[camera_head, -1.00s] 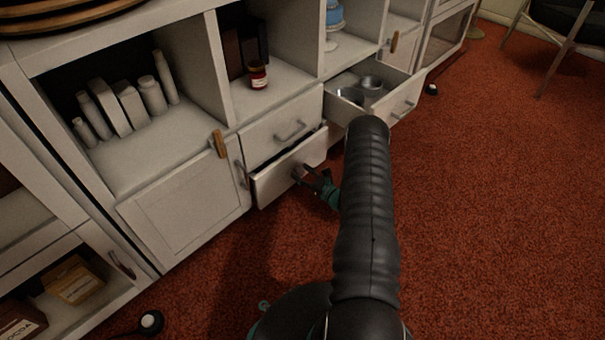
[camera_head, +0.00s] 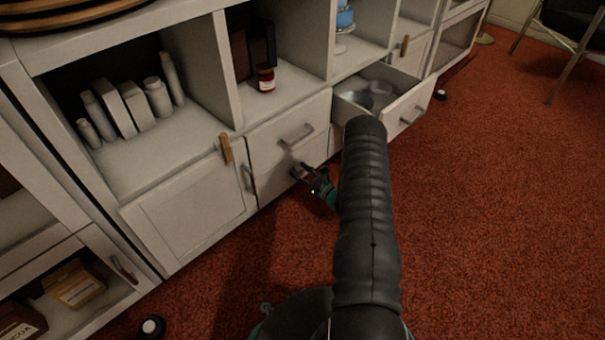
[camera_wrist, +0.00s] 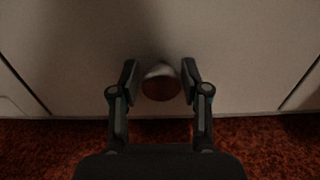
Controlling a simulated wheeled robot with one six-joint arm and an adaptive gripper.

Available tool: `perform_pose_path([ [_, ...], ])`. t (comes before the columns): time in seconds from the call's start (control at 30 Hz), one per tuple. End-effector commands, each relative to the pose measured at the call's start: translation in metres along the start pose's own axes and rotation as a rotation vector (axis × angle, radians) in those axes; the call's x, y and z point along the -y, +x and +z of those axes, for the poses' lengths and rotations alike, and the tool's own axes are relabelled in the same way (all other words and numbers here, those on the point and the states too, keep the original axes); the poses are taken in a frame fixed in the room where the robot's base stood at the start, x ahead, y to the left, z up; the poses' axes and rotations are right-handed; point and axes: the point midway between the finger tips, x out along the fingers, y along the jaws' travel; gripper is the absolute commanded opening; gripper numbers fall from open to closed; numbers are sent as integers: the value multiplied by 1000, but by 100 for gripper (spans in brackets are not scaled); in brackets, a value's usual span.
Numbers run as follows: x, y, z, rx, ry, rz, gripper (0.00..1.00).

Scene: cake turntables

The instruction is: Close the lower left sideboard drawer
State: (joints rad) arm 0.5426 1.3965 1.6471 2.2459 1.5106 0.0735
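The lower left drawer (camera_head: 275,182) of the white sideboard sits under another drawer (camera_head: 290,130). Its front looks flush, or nearly flush, with the sideboard face. My gripper (camera_head: 304,173) is at this drawer's front and partly hides it. In the wrist view, a rounded, shiny handle (camera_wrist: 161,83) is centred between the two fingers of my gripper (camera_wrist: 160,78). The fingers stand very close on both sides of it; whether they press on it is unclear. The pale drawer front (camera_wrist: 230,60) fills most of that view.
Another drawer (camera_head: 408,108) to the right stands open with metal bowls (camera_head: 365,98) inside. A cupboard door (camera_head: 190,215) with a wooden handle is left of the lower drawer. Red carpet (camera_head: 480,230) is clear to the right.

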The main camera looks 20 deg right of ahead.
Motion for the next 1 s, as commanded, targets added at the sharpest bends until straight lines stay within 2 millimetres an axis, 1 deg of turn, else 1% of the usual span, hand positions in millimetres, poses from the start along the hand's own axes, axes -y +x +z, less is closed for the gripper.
perform_pose_path([
  [0.33, 3, -4, -1, -1, 2, -6, 63],
  [0.47, 3, -12, -1, -2, 3, -6, 63],
  [0.57, 3, -26, -1, -3, 3, -8, 63],
  [0.8, 2, -73, -1, -2, 4, -6, 63],
  [1.0, 2, -105, -1, -2, 3, -5, 63],
])
